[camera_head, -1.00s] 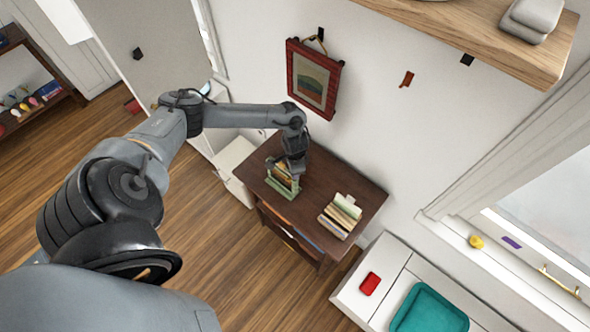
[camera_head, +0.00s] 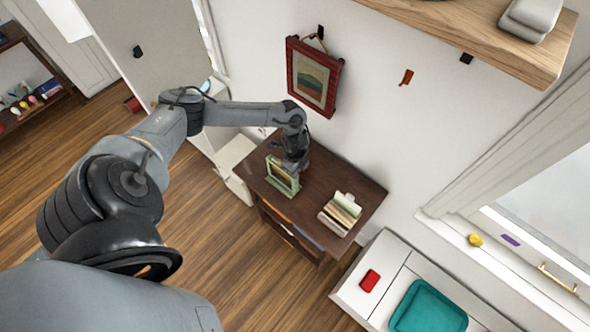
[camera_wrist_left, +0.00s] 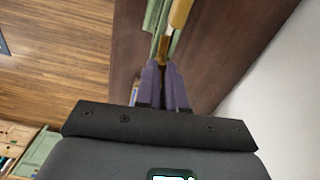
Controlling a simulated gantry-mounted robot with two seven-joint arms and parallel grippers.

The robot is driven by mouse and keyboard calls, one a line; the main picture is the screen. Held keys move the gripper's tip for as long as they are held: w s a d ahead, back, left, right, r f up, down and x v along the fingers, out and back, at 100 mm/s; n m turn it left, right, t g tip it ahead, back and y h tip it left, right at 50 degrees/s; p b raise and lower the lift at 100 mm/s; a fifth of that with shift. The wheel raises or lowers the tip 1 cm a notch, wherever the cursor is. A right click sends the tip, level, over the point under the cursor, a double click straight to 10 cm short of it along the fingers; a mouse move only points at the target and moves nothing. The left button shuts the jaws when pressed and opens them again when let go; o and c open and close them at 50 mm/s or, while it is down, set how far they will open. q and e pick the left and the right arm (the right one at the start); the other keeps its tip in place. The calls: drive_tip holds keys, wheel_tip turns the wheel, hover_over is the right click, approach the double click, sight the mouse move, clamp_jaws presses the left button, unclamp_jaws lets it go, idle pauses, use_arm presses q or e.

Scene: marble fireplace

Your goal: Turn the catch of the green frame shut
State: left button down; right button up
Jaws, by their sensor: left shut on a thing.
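The green frame (camera_head: 270,172) stands upright on the dark wooden cabinet top. Its green edge (camera_wrist_left: 152,18) also shows at the top of the left wrist view. My left gripper (camera_head: 291,174) is at the back of the frame, close against it. In the left wrist view, my left gripper's fingers (camera_wrist_left: 162,66) come together on a small brownish piece at the frame, which looks like the catch (camera_wrist_left: 163,47). Most of the catch is hidden between the fingertips, so its angle cannot be told. My right gripper is not in view.
A row of cards or books (camera_head: 340,216) stands on the cabinet (camera_head: 318,180) right of the frame. A red-framed picture (camera_head: 292,70) hangs on the wall above. A white unit with a teal tray (camera_head: 428,309) stands to the right. The cabinet top between has free room.

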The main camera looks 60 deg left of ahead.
use_arm(q)
drive_tip(key=shift+m, duration=0.6)
drive_tip(key=c, duration=1.2)
unclamp_jaws()
wheel_tip(320, 180, up, 11)
drive_tip(key=shift+f+b, duration=0.1)
drive_tip(key=shift+b, duration=0.3)
drive_tip(key=shift+s, duration=0.1)
